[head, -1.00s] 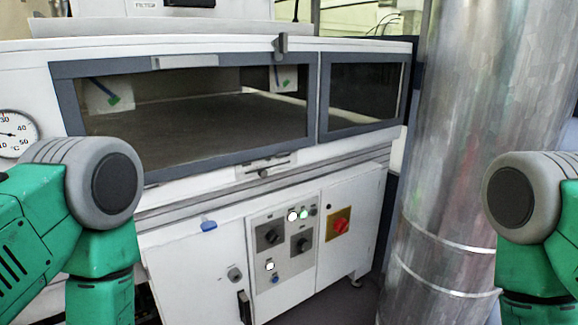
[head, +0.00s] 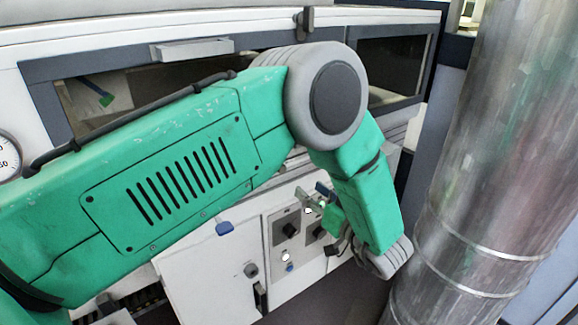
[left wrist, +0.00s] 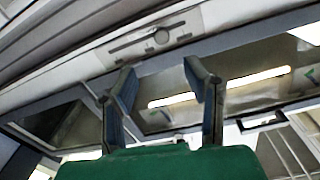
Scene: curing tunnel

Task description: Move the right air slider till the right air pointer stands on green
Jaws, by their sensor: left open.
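A light slider plate with a slot and a round knob (left wrist: 162,36) shows in the left wrist view, which looks upside down; my arm hides it in the head view. I cannot read which air slider it is. My left gripper (left wrist: 158,70) is open and empty, its two fingers apart below the plate in that view, not touching the knob. It also shows small in the head view (head: 314,193), in front of the cabinet. The left dial (head: 100,95), behind the window, has a blue pointer ending at a green patch. My arm hides the right dial in the head view.
A control panel (head: 283,262) with black knobs and lit buttons is below my left forearm. A large metal duct (head: 480,190) stands close on the right. The oven window frame (head: 45,105) and its handle (head: 190,49) are behind my arm.

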